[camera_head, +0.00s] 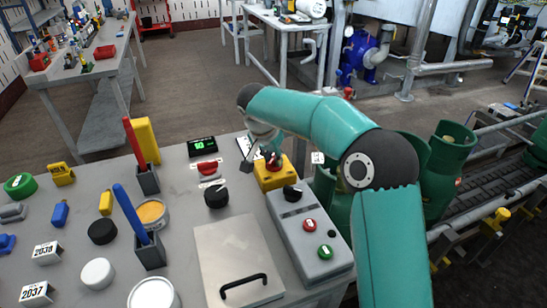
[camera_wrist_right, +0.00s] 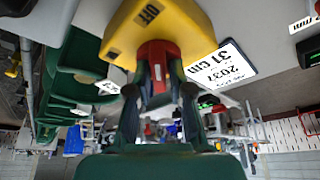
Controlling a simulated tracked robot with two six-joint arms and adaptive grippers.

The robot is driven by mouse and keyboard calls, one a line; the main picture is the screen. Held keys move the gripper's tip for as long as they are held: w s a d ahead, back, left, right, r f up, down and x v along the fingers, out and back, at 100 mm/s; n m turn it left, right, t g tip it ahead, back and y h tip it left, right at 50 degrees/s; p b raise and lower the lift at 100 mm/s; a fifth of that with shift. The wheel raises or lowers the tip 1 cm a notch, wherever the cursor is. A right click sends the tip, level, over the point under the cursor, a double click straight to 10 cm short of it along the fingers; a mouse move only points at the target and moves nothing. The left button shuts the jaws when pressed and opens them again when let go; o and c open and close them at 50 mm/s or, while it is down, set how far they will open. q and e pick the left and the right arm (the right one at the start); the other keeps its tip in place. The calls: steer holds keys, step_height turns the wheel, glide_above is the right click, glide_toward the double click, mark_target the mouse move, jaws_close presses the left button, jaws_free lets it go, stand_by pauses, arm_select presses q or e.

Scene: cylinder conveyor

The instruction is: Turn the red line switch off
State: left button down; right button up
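The red line switch has a yellow box (camera_head: 270,182) at the back right of the grey table, beside the grey control box. In the right wrist view its yellow box (camera_wrist_right: 165,25) fills the top, with an OFF label on it and the red knob (camera_wrist_right: 158,50) below. My right gripper (camera_wrist_right: 158,82) has a finger on each side of the red knob, closed in against it. In the head view my right gripper (camera_head: 268,150) reaches the switch from above and partly hides the knob. My left gripper is not in view.
The grey control box (camera_head: 300,250) has a black knob, a red button and a green button. A black knob (camera_head: 216,197), a red part (camera_head: 207,169) and a green display (camera_head: 201,146) are left of the switch. Green cylinders (camera_head: 447,160) stand by the conveyor at right.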

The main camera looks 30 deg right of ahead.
steer(key=shift+o, duration=1.1)
steer(key=v, duration=1.2)
